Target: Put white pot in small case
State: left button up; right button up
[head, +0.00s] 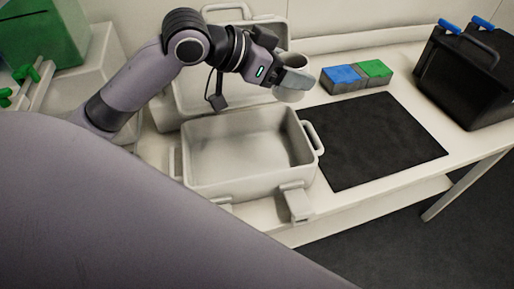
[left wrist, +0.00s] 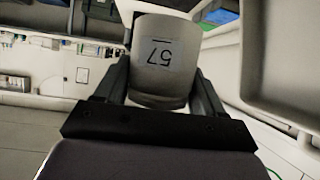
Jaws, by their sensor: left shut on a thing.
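My left gripper (head: 296,80) is shut on the white pot (head: 290,94), above the back right corner of the open small case. The case wall also shows at the right of the left wrist view (left wrist: 285,60). My right gripper is not in view.
A black mat (head: 375,140) lies right of the case. Blue and green topped blocks (head: 357,77) stand behind the mat. A black box with blue clips (head: 465,80) is at the far right. A green container (head: 45,40) is at the far left.

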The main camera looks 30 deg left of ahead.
pick_arm(q)
jog(key=shift+w+f, duration=0.15)
jog(key=shift+w, duration=0.05)
notch_tip(320, 180, down, 20)
jog(key=shift+r+b, duration=0.2)
jog(key=shift+b, duration=0.65)
jog(key=shift+f, duration=0.15)
jog(key=o, duration=1.1)
